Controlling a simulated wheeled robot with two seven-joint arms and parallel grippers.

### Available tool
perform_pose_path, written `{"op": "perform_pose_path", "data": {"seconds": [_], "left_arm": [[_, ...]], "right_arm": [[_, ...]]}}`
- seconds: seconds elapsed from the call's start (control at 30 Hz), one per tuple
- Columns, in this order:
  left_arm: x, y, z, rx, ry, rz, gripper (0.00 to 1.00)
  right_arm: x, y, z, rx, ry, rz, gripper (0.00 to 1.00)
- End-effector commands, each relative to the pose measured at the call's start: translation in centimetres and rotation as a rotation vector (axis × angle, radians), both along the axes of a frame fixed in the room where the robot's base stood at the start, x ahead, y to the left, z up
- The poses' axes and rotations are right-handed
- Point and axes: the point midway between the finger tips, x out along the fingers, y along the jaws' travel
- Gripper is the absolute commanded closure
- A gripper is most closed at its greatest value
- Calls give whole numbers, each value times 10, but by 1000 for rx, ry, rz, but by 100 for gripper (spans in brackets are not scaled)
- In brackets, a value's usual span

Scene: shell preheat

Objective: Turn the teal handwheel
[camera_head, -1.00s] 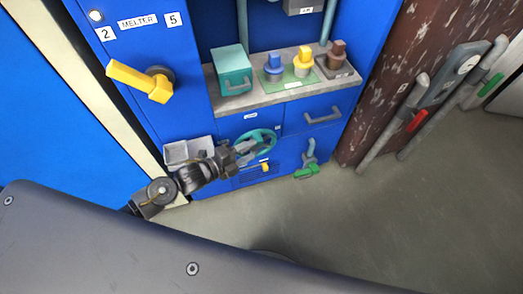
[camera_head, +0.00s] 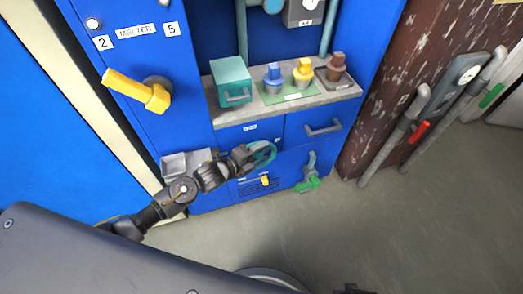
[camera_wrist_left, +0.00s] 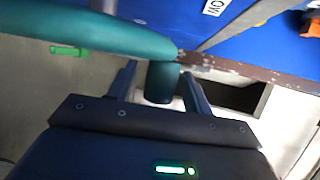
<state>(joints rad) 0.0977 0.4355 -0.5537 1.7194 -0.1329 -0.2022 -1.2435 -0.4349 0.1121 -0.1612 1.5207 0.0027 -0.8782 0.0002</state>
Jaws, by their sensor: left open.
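The teal handwheel (camera_head: 268,148) is on the blue cabinet front, below the grey shelf. My left gripper (camera_head: 248,155) is at its left side and hides part of it in the head view. In the left wrist view, a thick teal bar of the wheel (camera_wrist_left: 110,35) crosses from the left. A short teal peg (camera_wrist_left: 160,82) stands between the two fingers of my open left gripper (camera_wrist_left: 160,88). I cannot tell whether either finger touches it. My right gripper is not in view.
A teal box (camera_head: 229,81) and several coloured plugs stand on the grey shelf (camera_head: 240,114). A yellow lever (camera_head: 137,91) sticks out at upper left. Grey trays (camera_head: 174,167) sit beside my left arm. A green-handled valve (camera_head: 308,184) is right of the wheel. The floor is clear.

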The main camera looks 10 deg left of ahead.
Motion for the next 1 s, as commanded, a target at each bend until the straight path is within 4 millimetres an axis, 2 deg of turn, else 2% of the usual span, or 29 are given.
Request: {"op": "perform_pose_path", "data": {"seconds": [0.2,0.47,0.83,0.87,1.0], "left_arm": [[12,-8,-3,0,0,0,50],[13,-9,-4,0,0,-1,50],[12,-9,-4,0,0,0,97],[12,-9,-4,0,0,0,100],[12,-8,-4,0,0,0,100]], "right_arm": [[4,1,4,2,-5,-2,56],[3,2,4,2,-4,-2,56],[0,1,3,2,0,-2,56],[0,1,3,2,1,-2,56],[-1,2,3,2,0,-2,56]]}}
